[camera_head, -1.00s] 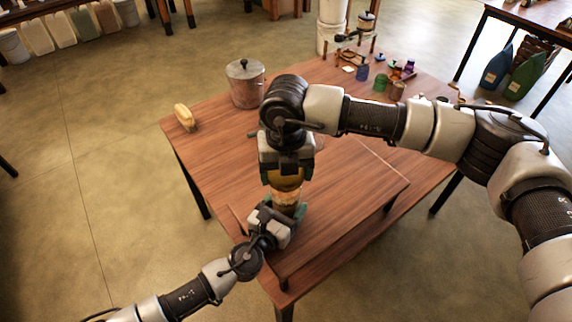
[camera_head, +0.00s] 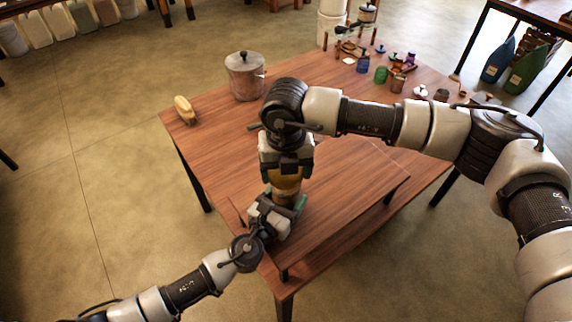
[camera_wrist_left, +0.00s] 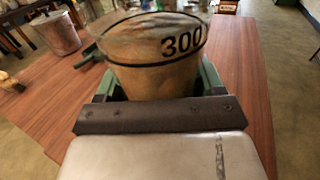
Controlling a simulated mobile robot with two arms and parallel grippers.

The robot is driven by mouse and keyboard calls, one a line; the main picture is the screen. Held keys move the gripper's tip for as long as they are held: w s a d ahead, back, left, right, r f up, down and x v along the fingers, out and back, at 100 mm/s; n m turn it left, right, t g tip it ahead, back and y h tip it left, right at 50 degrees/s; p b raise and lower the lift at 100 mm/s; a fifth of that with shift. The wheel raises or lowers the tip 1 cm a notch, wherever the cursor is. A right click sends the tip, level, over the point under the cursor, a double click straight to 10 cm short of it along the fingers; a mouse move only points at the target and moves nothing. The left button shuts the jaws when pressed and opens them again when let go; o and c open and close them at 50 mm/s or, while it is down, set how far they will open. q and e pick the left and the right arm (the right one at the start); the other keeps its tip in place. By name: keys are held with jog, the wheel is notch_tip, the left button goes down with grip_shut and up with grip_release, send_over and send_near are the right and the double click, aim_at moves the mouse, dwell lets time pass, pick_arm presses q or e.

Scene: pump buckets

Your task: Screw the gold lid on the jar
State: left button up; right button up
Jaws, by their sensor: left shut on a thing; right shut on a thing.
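A tan jar (camera_wrist_left: 155,75) with black lines and the number 300 stands upright between the green-padded fingers of my left gripper (camera_wrist_left: 158,84) in the left wrist view. In the head view my left gripper (camera_head: 284,205) is shut on the jar low down, at the front of the table. My right gripper (camera_head: 286,174) points down from above and is shut on the gold lid (camera_head: 286,183), directly over the jar. The grippers hide most of the jar and lid there, so I cannot tell how far the lid is screwed on.
The wooden table (camera_head: 215,140) carries a raised wooden board (camera_head: 350,190) under the work. A lidded metal pot (camera_head: 245,78) and a yellowish brush-like item (camera_head: 184,109) stand at the back left. Several small containers, including a green one (camera_head: 381,75), sit at the back right.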

jog(key=shift+f, duration=0.55)
dwell(0.4)
pick_arm(q)
jog(key=c, duration=0.4)
jog(key=shift+c, duration=0.2)
pick_arm(e)
jog(key=m, duration=0.6)
jog(key=shift+a, duration=0.15)
jog(key=m, duration=0.4)
jog(key=shift+w+a, duration=0.1)
jog(key=m, duration=0.7)
jog(key=shift+w, duration=0.15)
jog(key=m, duration=0.3)
jog(key=shift+a+m, duration=0.4)
jog(key=shift+w+d+m, duration=0.1)
jog(key=shift+d+m, duration=0.1)
jog(key=shift+m, duration=0.8)
jog(key=shift+d, duration=0.1)
pick_arm(q)
jog(key=shift+d, duration=0.1)
